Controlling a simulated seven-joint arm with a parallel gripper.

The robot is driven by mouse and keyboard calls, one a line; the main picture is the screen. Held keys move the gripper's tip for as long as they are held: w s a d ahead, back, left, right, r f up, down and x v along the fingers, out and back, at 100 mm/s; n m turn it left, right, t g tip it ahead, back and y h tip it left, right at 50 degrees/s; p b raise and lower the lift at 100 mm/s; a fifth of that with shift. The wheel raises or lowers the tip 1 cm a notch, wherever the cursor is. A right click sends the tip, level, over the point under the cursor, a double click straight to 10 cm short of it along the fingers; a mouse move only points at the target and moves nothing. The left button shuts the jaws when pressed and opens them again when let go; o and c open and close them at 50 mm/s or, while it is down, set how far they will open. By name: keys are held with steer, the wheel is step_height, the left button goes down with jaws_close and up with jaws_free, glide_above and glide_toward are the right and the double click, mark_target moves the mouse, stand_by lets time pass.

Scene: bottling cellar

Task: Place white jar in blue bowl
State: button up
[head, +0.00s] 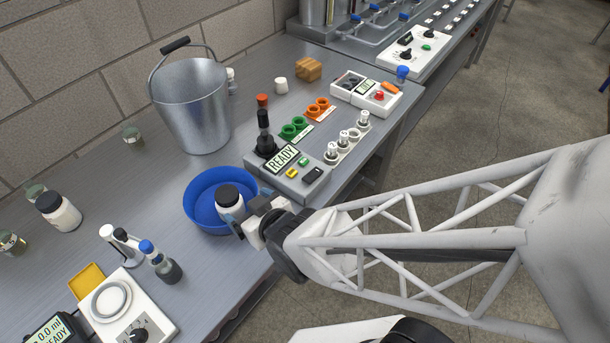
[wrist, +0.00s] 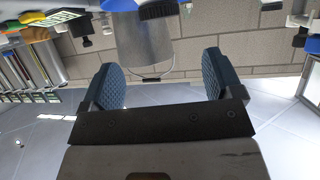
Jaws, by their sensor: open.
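A white jar (head: 230,207) with a dark lid stands upright within the blue bowl (head: 196,213) in the head view. My gripper (head: 247,210) is just to the right of this jar, at the bowl's near right rim. Its two blue finger pads stand apart. In the wrist view my gripper (wrist: 160,76) is open with nothing between the pads. That view is upside down; the jar's dark ridged lid (wrist: 158,11) and part of the blue bowl (wrist: 119,5) show at its top edge. Most of the jar is cut off there.
A metal bucket (head: 190,108) stands behind the bowl. A device with a READY display (head: 283,160) is to the right. Another white jar (head: 66,218) with a dark lid is at the left.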

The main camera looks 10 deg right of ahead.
steer(key=shift+w, duration=0.1)
steer(key=w+d+r+m+g+h, duration=0.3)
steer(key=d+r+h, duration=0.3)
steer(key=d, duration=0.6)
steer(key=s+d+r+m+g, duration=0.2)
steer(key=s+d+r, duration=0.1)
steer(key=d+r, duration=0.3)
steer(key=s+d+r+m+g+h, duration=0.1)
steer(key=s+d+r+m+g, duration=0.1)
steer(key=s+d+r, duration=0.2)
steer(key=shift+s+d+r+g+h, duration=0.35)
steer(key=shift+d+r, duration=0.5)
steer(key=shift+d, duration=0.35)
